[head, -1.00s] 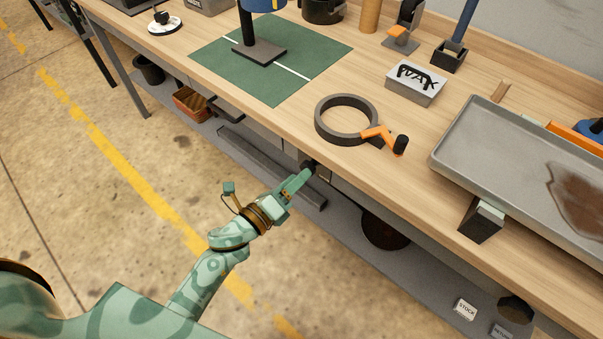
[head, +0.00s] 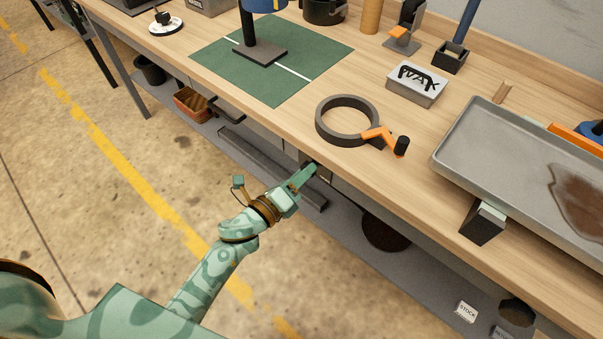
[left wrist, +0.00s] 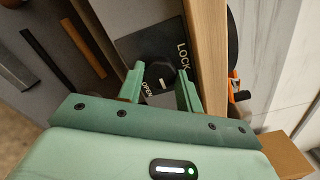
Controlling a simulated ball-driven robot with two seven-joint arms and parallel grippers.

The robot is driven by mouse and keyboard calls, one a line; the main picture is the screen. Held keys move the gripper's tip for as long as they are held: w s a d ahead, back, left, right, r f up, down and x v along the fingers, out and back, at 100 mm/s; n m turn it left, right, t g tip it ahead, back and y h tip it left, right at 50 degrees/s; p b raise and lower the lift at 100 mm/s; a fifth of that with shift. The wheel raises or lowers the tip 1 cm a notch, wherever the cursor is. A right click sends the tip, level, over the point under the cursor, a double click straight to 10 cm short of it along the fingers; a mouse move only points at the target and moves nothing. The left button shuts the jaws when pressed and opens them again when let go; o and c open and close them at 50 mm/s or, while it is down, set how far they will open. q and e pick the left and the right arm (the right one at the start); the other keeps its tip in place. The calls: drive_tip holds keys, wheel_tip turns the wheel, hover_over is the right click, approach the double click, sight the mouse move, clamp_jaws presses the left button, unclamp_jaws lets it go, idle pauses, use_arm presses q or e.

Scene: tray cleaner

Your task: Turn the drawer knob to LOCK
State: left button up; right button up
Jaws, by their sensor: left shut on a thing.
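The drawer knob (left wrist: 157,68) is dark, on a dark plate (left wrist: 170,35) on the bench's front, in the left wrist view. White lettering on the plate reads LOCK at the right and OPEN at the lower left. A short white mark shows on the near side of the knob, closer to OPEN. My left gripper (left wrist: 160,84) has one finger on each side of the knob and is shut on it. In the head view the left gripper (head: 311,169) reaches under the bench's front edge, where the fingers mostly hide the knob.
The wooden bench top (head: 300,110) overhangs just above my left gripper. A dark ring with an orange handle (head: 348,120) and a grey tray (head: 480,150) lie on it. A lower shelf (head: 340,205) runs beneath. The floor in front is clear.

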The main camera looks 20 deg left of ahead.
drive_tip(key=shift+r, duration=0.1)
use_arm(q)
drive_tip(key=n+p, duration=0.7)
drive_tip(key=n, duration=1)
drive_tip(key=shift+f+n, duration=0.1)
drive_tip(key=shift+n, duration=0.2)
use_arm(e)
drive_tip(key=w+r+t, duration=0.1)
drive_tip(key=w+r, duration=0.2)
drive_tip(key=r, duration=0.3)
drive_tip(key=shift+r, duration=0.15)
drive_tip(key=shift+w, duration=0.1)
use_arm(q)
drive_tip(key=o, duration=1)
drive_tip(key=p+v, duration=0.3)
drive_tip(key=v, duration=1.3)
drive_tip(key=shift+s+a, duration=0.1)
drive_tip(key=shift+s, duration=0.15)
use_arm(e)
drive_tip(key=r, duration=0.1)
drive_tip(key=w+r, duration=0.1)
drive_tip(key=r, duration=0.1)
drive_tip(key=shift+d, duration=0.15)
